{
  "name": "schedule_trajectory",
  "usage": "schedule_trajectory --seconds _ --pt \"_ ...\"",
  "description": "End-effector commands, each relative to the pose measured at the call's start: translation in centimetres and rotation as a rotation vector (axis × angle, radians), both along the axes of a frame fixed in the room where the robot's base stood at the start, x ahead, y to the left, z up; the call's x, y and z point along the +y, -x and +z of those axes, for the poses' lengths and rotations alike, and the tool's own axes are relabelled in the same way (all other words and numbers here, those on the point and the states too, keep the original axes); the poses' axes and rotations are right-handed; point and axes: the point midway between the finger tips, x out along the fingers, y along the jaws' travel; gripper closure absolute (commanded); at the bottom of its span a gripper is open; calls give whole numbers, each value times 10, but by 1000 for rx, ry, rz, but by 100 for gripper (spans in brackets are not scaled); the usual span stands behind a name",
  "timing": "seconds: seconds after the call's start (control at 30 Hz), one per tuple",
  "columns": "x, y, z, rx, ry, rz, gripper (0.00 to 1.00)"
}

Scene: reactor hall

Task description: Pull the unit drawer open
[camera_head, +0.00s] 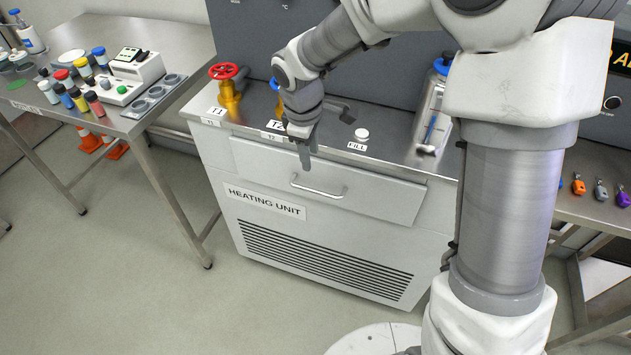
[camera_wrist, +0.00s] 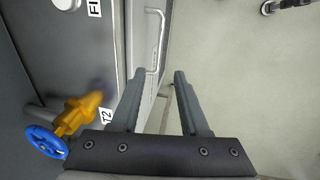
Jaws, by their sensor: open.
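The unit drawer (camera_head: 390,194) is a light grey panel at the top front of the heating unit. It looks closed in the head view. Its silver bar handle (camera_head: 318,190) runs along the middle of the panel, and the handle also shows in the wrist view (camera_wrist: 158,40), ahead of the fingertips. My gripper (camera_head: 305,163) points down in front of the unit's top edge, above and slightly left of the handle. In the wrist view my gripper (camera_wrist: 167,80) has its two fingers spread, with nothing held between them. I cannot tell the exact gap to the handle.
A red valve (camera_head: 229,85) stands on the unit's top, and a blue-wheeled valve (camera_wrist: 50,142) sits beside my gripper. A steel table (camera_head: 110,120) with bottles stands at the left. The floor (camera_head: 150,270) before the unit is mostly clear.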

Motion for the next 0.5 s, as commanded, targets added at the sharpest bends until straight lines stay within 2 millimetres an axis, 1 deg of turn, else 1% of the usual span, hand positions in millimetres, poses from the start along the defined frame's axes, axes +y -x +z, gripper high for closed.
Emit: schedule_trajectory --seconds 0.03,0.1,0.4,0.5 --pt "-1 -1 -15 6 1 -1 55" --pt "-2 -4 -30 5 1 -1 55" --pt "-6 -15 -94 4 2 -1 55" --pt "-7 -19 -112 2 1 -1 55"
